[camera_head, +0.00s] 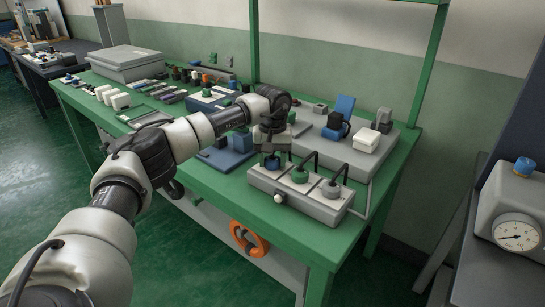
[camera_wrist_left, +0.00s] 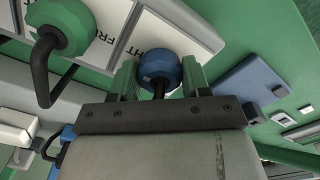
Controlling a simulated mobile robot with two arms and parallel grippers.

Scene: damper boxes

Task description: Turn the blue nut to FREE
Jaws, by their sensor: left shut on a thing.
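The blue nut (camera_head: 272,163) sits at the left end of a grey box (camera_head: 290,202) with three nuts in a row. It also shows in the left wrist view (camera_wrist_left: 160,66), with a dark bent rod rising from it. My left gripper (camera_head: 272,157) reaches down over it and is shut on it, with a green finger on either side. I cannot tell which mark the nut points to. My right gripper is not in view.
A green nut (camera_head: 300,176) and a grey nut (camera_head: 332,189) with bent rods stand close to the right of the blue one. Behind is a grey platform (camera_head: 345,150) with blocks. The green table (camera_head: 385,185) is crowded towards the left. An orange ring hangs at its front.

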